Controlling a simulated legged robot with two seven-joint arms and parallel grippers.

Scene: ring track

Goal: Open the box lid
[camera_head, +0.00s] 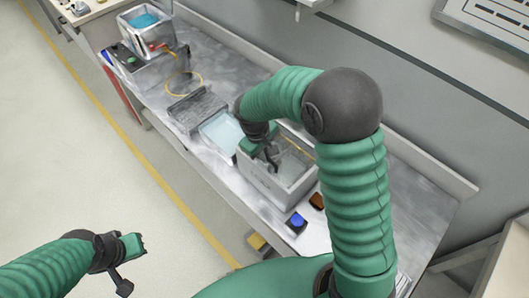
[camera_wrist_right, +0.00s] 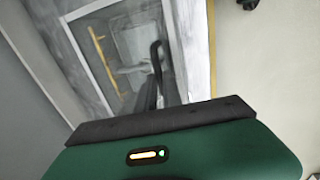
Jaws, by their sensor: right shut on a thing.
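The grey box (camera_head: 262,184) stands on the bench in the head view, its pale rim around a see-through or open top; I cannot tell which. The wrist view shows its grey frame (camera_wrist_right: 192,52) with the box's inside visible within. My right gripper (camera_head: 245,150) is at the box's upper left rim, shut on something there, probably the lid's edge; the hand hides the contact. In the wrist view its dark jaws (camera_wrist_right: 160,122) lie across the near side of the frame. My left gripper (camera_head: 140,244) hangs over the floor, away from the bench; its jaw gap is unclear.
A blue button (camera_head: 297,221) and a brown piece (camera_head: 317,201) lie in front.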

